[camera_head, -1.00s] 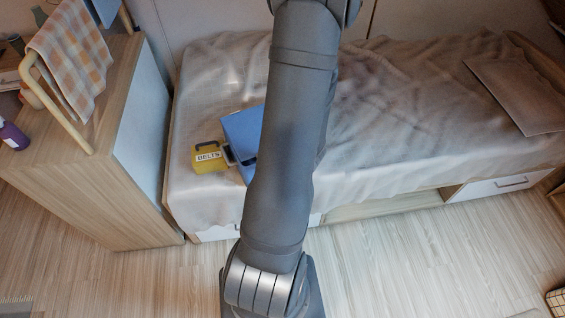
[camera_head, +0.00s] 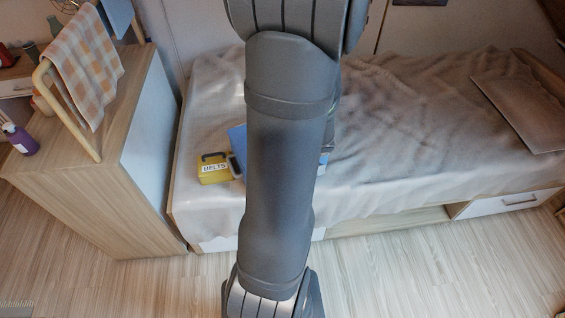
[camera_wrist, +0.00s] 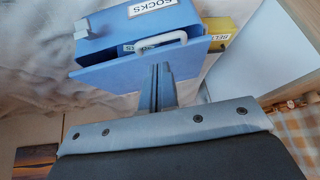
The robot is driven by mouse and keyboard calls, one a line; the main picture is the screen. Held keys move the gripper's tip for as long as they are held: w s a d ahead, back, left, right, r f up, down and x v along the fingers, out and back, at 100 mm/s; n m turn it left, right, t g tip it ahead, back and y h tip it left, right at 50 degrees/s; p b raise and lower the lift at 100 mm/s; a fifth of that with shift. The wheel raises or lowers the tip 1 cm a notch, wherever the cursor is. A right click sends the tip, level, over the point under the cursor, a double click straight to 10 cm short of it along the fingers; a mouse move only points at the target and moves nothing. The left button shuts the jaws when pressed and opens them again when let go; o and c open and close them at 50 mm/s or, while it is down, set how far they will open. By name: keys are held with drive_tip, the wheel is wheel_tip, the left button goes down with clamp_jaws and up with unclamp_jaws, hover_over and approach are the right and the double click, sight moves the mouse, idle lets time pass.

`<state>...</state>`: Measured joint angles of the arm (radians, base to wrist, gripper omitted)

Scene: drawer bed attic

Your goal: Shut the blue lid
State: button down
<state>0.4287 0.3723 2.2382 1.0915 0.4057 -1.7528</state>
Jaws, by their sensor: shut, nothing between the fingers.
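A blue box (camera_wrist: 112,35) labelled SOCKS sits on the bed, with a flat blue panel, seemingly its lid (camera_wrist: 110,76), sticking out toward my gripper. A dark gap shows between box and panel. A white handle (camera_wrist: 170,40) and a grey latch (camera_wrist: 80,31) show there. My gripper (camera_wrist: 160,68) is shut and empty, its fingertips overlapping the panel's near side in the wrist view; I cannot tell if they touch.
A yellow box (camera_head: 214,169) labelled BELTS stands close beside the blue one. The bed (camera_head: 420,120) has free room to the right. A wooden cabinet (camera_head: 95,200) with a towel rail (camera_head: 62,110) and a purple bottle (camera_head: 22,142) stands at the left.

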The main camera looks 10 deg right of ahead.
wheel_tip(320, 180, up, 5)
drive_tip(key=w, duration=0.2)
drive_tip(key=shift+h, duration=0.3)
drive_tip(key=shift+s+f+x, duration=0.2)
drive_tip(key=shift+s+x, duration=0.2)
drive_tip(key=shift+x, duration=1.7)
drive_tip(key=shift+s+f+x, duration=0.2)
drive_tip(key=shift+s+x, duration=0.2)
drive_tip(key=shift+x, duration=1.65)
drive_tip(key=shift+s+f+x, duration=0.2)
drive_tip(key=shift+s+x, duration=0.2)
drive_tip(key=shift+x, duration=1.7)
drive_tip(key=shift+d, duration=0.1)
drive_tip(key=shift+s+d+f, duration=0.1)
drive_tip(key=shift+s+f, duration=0.1)
drive_tip(key=shift+f, duration=1)
drive_tip(key=shift+s+f, duration=0.25)
drive_tip(key=shift+f, duration=1)
drive_tip(key=shift+r, duration=0.1)
